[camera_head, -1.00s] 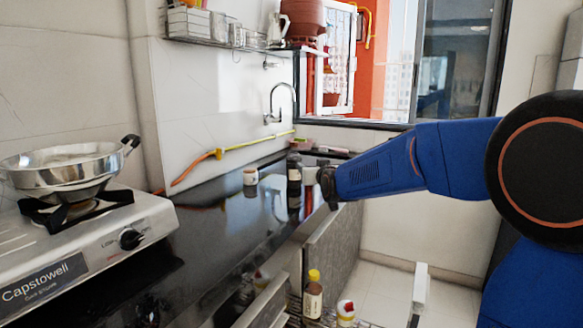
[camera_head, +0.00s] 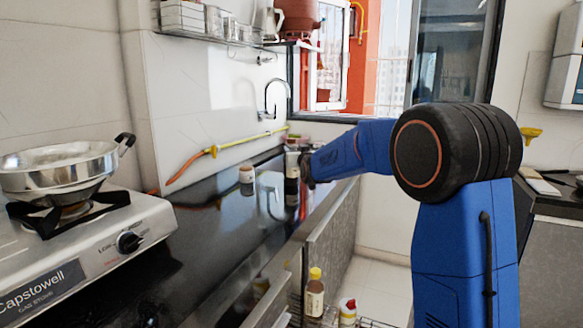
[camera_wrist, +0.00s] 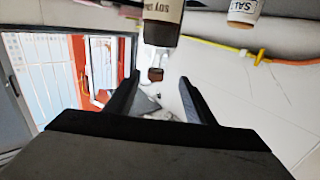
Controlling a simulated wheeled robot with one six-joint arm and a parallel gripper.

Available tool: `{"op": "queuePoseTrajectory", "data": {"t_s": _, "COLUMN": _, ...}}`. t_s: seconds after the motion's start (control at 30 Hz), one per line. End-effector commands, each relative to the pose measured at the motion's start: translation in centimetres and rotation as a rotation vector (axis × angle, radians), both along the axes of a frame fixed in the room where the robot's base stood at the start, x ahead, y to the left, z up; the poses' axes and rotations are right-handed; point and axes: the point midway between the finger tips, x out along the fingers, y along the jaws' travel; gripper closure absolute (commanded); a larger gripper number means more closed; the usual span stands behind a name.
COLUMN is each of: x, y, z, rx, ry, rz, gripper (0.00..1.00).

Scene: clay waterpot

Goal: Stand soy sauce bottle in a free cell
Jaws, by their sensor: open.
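The soy sauce bottle (camera_head: 292,164) is a dark bottle standing upright on the black counter near the window. In the wrist view the bottle (camera_wrist: 163,12) is upside down, with a pale label reading SOY and its brown cap lined up with the gap between the fingers. My gripper (camera_head: 306,166) is just right of the bottle in the head view. In the wrist view my gripper (camera_wrist: 159,78) is open, with no visible grip on the bottle. A wire rack (camera_head: 372,322) shows low in the pulled-out drawer. Its cells are mostly cut off by the frame.
A salt jar (camera_head: 246,174) stands left of the soy bottle. A yellow-capped bottle (camera_head: 314,298) and a red-capped white container (camera_head: 348,312) stand in the rack area. A stove (camera_head: 85,245) with a steel pan (camera_head: 62,165) is at left. The counter (camera_head: 215,230) between is clear.

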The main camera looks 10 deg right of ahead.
Motion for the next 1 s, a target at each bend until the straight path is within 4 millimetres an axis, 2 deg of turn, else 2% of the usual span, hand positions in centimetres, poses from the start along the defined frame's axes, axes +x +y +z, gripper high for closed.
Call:
{"op": "queuePoseTrajectory", "data": {"t_s": 0.1, "x": 1.3, "y": 0.1, "z": 0.0, "rx": 0.000, "ry": 0.000, "rz": 0.000, "gripper": 0.51}}
{"op": "queuePoseTrajectory", "data": {"t_s": 0.37, "x": 2.7, "y": -0.1, "z": 0.0, "rx": 0.000, "ry": 0.000, "rz": 0.000, "gripper": 0.51}}
{"op": "queuePoseTrajectory", "data": {"t_s": 0.7, "x": 6.6, "y": -0.3, "z": 0.1, "rx": 0.000, "ry": 0.000, "rz": 0.000, "gripper": 0.51}}
{"op": "queuePoseTrajectory", "data": {"t_s": 1.0, "x": 7.0, "y": -0.3, "z": 0.1, "rx": 0.000, "ry": 0.001, "rz": 0.000, "gripper": 0.51}}
